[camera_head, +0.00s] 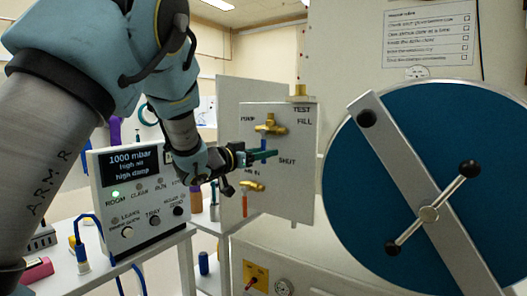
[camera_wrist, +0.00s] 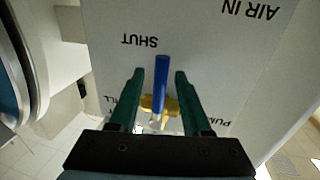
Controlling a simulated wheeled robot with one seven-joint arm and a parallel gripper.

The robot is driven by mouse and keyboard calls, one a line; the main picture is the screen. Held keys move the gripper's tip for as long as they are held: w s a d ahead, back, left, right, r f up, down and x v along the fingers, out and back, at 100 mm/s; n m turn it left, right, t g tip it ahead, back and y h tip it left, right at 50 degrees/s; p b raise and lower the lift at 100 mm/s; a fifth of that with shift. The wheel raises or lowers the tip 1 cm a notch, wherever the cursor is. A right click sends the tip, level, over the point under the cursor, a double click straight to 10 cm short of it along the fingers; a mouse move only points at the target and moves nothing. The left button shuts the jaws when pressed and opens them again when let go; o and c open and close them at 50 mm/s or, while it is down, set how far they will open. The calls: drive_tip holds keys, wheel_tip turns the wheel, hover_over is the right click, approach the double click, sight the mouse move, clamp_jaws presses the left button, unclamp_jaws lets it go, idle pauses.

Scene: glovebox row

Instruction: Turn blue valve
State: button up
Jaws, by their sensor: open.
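The blue valve has a brass body (camera_head: 270,126) on the upper part of the grey panel in the head view. Its blue handle (camera_head: 263,144) hangs down from it, partly hidden by my gripper. In the wrist view the blue handle (camera_wrist: 161,76) points from the brass body (camera_wrist: 150,104) toward the SHUT lettering, which appears upside down. My gripper (camera_head: 262,156) is open in front of the panel. In the wrist view its two green fingers (camera_wrist: 158,80) lie on either side of the handle, with gaps visible. I cannot tell the depth between fingertips and handle.
A second valve with a red handle (camera_head: 245,203) sits lower on the panel (camera_head: 300,200). A control box (camera_head: 138,200) reading 1000 mbar stands left on a bench. A large blue round door (camera_head: 370,190) with a bar and crank is close on the right.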

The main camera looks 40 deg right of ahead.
clamp_jaws()
idle(0.3)
idle(1.1)
